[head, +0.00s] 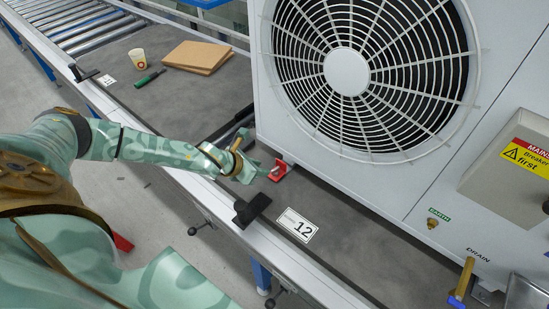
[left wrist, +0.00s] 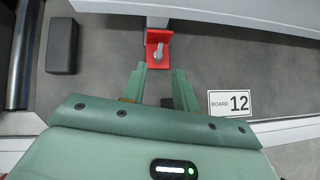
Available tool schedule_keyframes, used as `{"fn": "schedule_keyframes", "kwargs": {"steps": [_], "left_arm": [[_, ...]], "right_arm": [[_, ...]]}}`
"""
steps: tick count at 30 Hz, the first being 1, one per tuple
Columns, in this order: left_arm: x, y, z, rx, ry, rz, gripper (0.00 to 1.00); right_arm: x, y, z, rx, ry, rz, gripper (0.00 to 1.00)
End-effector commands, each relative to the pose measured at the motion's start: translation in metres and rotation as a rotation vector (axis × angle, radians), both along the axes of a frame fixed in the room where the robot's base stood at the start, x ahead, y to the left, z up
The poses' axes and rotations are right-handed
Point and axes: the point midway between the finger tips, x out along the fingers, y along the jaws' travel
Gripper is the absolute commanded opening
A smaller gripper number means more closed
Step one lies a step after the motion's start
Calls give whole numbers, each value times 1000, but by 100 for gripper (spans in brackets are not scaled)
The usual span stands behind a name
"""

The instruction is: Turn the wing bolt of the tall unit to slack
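A large white fan unit (head: 347,73) stands on the grey bench board at the right in the head view. At its lower left foot is a red bracket (head: 279,171). The left wrist view shows the red bracket (left wrist: 153,36) with a small grey wing bolt (left wrist: 159,52) on it. The bolt's exact angle is hard to tell. My left gripper (head: 259,168) is just left of the bracket. In the left wrist view my left gripper (left wrist: 159,72) is open and empty, its fingertips pointing at the bolt with a small gap. My right gripper is out of view.
A "12" label (head: 297,225) and a black block (head: 252,209) lie near the board's front edge. A cup (head: 138,58), a green tool (head: 150,78) and brown cardboard (head: 198,57) lie farther back. A grey mains box (head: 515,165) is on the unit's right.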

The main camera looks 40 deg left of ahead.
Motion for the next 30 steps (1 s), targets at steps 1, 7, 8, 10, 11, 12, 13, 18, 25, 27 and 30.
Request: {"fn": "schedule_keyframes", "kwargs": {"steps": [1,7,8,10,11,12,13,18,25,27,30], "left_arm": [[9,-3,-16,-2,2,1,29],[37,-10,-44,1,2,1,29],[40,-11,-47,0,2,1,29],[46,-12,-52,0,2,2,29],[48,-13,-53,1,2,1,29],[50,-13,-54,1,1,1,29],[52,-14,-55,1,0,1,29],[54,-14,-55,1,0,2,29],[54,-14,-55,1,0,2,7],[53,-14,-55,1,0,2,0],[53,-14,-55,1,0,2,0]], "right_arm": [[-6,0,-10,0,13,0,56],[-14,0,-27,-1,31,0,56],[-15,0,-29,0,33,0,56],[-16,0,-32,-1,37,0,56],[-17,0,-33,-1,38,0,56],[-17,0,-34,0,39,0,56],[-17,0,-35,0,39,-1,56],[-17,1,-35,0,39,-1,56],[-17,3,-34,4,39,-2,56],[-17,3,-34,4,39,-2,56],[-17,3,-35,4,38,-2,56]]}}
